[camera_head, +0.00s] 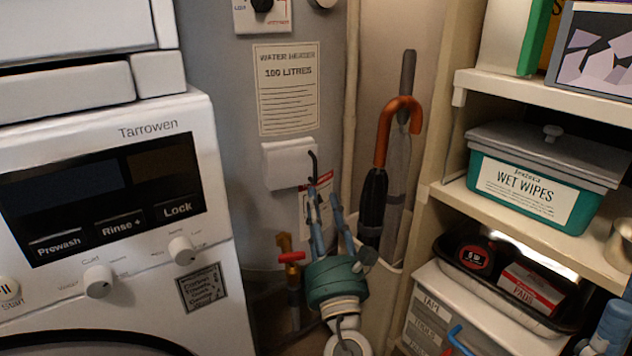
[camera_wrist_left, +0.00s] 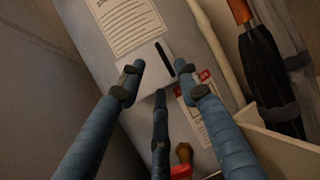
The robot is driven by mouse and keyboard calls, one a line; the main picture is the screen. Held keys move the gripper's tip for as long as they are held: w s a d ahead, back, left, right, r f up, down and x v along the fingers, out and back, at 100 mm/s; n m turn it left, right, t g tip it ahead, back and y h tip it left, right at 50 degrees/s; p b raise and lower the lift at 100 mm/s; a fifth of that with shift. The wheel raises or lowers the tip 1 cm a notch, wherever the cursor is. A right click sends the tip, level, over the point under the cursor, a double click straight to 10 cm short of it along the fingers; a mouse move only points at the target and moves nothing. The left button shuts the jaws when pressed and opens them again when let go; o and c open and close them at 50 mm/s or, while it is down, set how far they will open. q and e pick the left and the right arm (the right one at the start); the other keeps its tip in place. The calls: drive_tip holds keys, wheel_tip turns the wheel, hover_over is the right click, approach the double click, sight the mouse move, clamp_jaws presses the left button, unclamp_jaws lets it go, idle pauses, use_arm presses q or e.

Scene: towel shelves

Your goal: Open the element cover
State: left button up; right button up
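The element cover (camera_head: 290,163) is a small white box on the front of the grey water heater, below the "100 LITRES" label. It looks closed. In the left wrist view the cover (camera_wrist_left: 148,67) lies just beyond the fingertips, with a dark narrow bar near its right edge. My left gripper (camera_head: 325,195) is just below and right of the cover. In the left wrist view its blue fingers (camera_wrist_left: 158,72) are spread apart with nothing between them. Whether a fingertip touches the cover cannot be told.
A washing machine (camera_head: 112,215) stands at left. A red-handled brass valve (camera_head: 290,257) is beside my left gripper. Shelves with a wet wipes box (camera_head: 540,190) stand further right.

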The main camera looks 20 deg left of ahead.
sight(314, 175)
use_arm(q)
drive_tip(key=b+x, duration=0.1)
drive_tip(key=x, duration=0.7)
drive_tip(key=shift+w+a, duration=0.1)
drive_tip(key=shift+w, duration=0.15)
clamp_jaws()
